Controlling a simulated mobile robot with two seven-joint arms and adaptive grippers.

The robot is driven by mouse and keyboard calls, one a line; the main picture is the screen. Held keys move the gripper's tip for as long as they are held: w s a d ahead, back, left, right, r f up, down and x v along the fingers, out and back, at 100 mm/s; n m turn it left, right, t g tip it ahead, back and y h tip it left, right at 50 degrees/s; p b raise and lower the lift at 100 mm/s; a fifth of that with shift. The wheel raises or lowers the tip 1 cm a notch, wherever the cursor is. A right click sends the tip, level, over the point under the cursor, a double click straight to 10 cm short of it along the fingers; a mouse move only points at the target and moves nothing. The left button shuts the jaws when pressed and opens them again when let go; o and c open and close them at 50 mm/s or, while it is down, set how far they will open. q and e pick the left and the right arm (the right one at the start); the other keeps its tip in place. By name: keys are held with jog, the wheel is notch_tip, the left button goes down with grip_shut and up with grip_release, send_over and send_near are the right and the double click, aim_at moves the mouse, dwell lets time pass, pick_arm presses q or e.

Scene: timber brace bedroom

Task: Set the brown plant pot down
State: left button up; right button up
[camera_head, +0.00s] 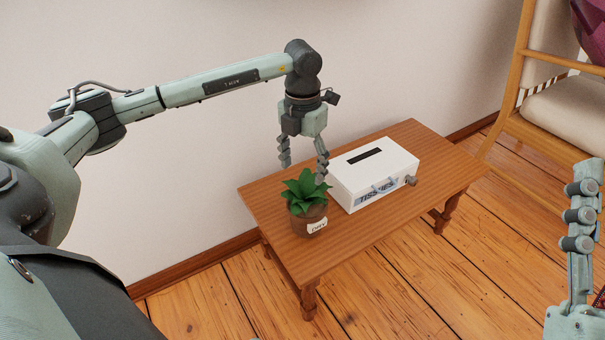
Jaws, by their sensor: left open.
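The brown plant pot (311,222) stands upright on the wooden table (408,215), near its left front edge. It has a green leafy plant (304,190) and a pale label on its side. My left gripper (303,172) points down just above and behind the plant, with its fingers apart and nothing between them. One fingertip overlaps the leaves in the picture; I cannot tell whether it touches them. My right gripper (583,192) is at the right edge, partly out of the picture, and its opening cannot be made out.
A white tissue box (374,168) stands on the table right of the pot. A wooden chair (548,125) with a pale cushion is at the upper right. The wall is behind the table. The table's right end and front strip are clear.

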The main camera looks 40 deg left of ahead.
pick_arm(q)
notch_tip(320, 180, up, 8)
jog(key=p, duration=0.1)
jog(key=shift+r, duration=0.25)
pick_arm(e)
jog(key=shift+w+a+f+g, duration=0.25)
jog(key=shift+f+g, duration=0.3)
jog(key=shift+f, duration=0.05)
jog(key=shift+w+a+f+g, duration=0.2)
jog(key=shift+w+f+g, duration=0.05)
jog(key=shift+f+g, duration=0.3)
